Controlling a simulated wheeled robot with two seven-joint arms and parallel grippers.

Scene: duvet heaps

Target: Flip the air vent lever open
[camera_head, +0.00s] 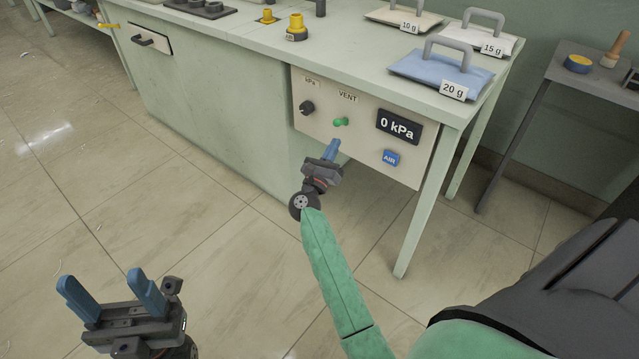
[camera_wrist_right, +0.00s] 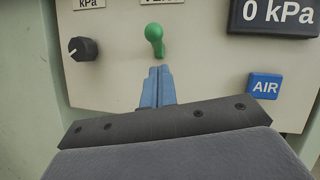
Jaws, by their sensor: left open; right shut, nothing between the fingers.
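The green vent lever (camera_head: 341,122) sits on a cream control panel (camera_head: 365,153) under the VENT label. In the right wrist view the lever (camera_wrist_right: 154,38) has a round top and a stem pointing down. My right gripper (camera_head: 333,146) is shut and empty, its blue fingertips just below the lever. In the right wrist view the right gripper's fingertips (camera_wrist_right: 160,72) appear just under the lever's lower end; I cannot tell whether they touch. My left gripper (camera_head: 107,283) is open and empty over the floor at lower left.
A black kPa knob (camera_head: 307,108) is left of the lever. A 0 kPa display (camera_head: 398,126) and blue AIR button (camera_head: 391,158) are to the right. Weighted pads, including the blue 20 g one (camera_head: 437,72), lie on the bench top above. The floor in front is clear.

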